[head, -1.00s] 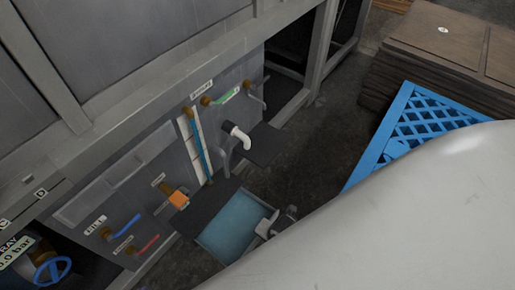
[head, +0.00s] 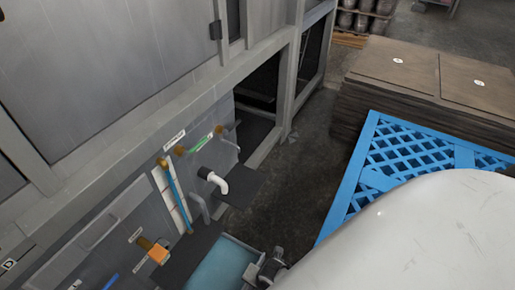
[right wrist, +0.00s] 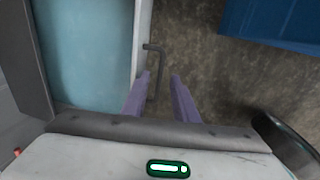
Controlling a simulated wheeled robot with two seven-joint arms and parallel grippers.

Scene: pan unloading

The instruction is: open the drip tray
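The drip tray (head: 222,266) is a light-blue open box at the bottom of the head view, sticking out below the grey machine panel. In the right wrist view the tray (right wrist: 88,45) fills the upper left, with a pale front wall. A dark bar handle (right wrist: 152,47) stands off that wall. My right gripper (head: 262,272) is at the tray's outer edge. In the wrist view the right gripper's two purple fingers (right wrist: 158,78) are apart, with the handle's end showing between them; contact cannot be told. My left gripper is not in view.
A white spout (head: 217,182) and a dark shelf (head: 238,187) are above the tray. An orange-handled valve (head: 157,254) is left of it. A blue lattice pallet (head: 400,160) and stacked brown boards (head: 430,85) stand at right. Dark floor between is clear.

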